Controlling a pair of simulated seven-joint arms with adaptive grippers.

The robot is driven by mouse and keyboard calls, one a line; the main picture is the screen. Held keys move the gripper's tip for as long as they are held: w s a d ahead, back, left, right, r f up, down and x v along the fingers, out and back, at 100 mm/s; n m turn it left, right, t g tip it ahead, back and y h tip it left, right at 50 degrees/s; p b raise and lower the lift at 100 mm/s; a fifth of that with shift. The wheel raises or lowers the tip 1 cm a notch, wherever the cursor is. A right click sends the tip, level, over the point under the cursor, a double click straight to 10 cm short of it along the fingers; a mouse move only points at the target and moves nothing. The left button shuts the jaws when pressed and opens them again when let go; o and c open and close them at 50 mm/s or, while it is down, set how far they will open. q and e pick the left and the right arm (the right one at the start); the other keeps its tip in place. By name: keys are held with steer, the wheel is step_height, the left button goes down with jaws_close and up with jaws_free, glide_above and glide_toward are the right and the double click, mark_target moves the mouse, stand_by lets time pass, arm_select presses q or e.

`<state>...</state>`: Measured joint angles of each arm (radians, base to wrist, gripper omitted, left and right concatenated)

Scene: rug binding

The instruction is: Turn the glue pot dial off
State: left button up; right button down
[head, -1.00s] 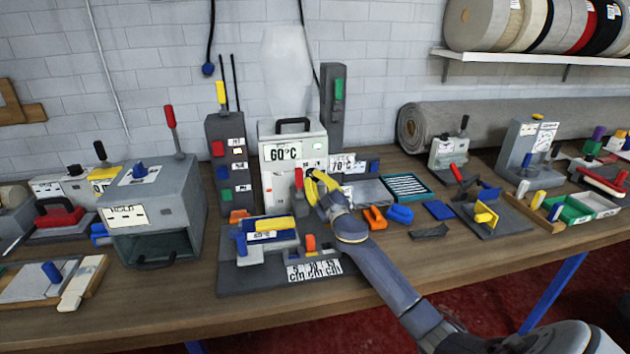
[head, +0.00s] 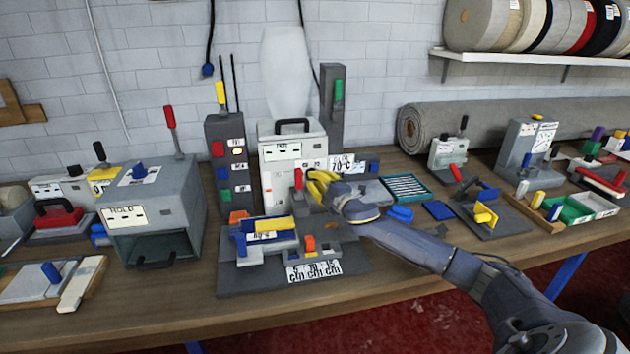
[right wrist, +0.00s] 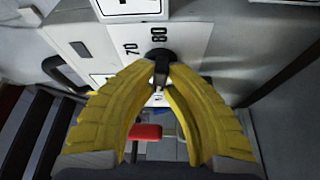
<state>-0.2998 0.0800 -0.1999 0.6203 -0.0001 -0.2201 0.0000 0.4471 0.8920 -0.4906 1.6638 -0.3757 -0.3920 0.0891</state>
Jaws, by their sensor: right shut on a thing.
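The glue pot (head: 280,178) is the pale box with a dark top handle at the middle of the bench. Its dial (right wrist: 160,56) is a small black knob on the white front panel, beside the printed numbers 70 and 80, in the right wrist view. My right gripper (head: 313,182), with yellow fingers, is at the right part of the pot's front. In the right wrist view its fingertips (right wrist: 161,82) are closed together on the dial. The dial's pointer mark is hidden. My left gripper is not in view.
A red knob (head: 298,179) sits just left of my right fingers. A grey tower with colored buttons (head: 227,165) stands left of the pot. A grey jig (head: 290,272) lies in front, and a teal tray (head: 405,187) lies to the right.

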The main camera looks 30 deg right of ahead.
steer(key=shift+r+n, duration=0.1)
steer(key=shift+n, duration=0.6)
steer(key=shift+g, duration=0.3)
steer(key=c, duration=1.7)
jaws_free()
steer(key=shift+s+d, duration=0.15)
steer(key=shift+s, duration=2.85)
steer(key=shift+s+d, duration=0.15)
steer(key=shift+s, duration=2.8)
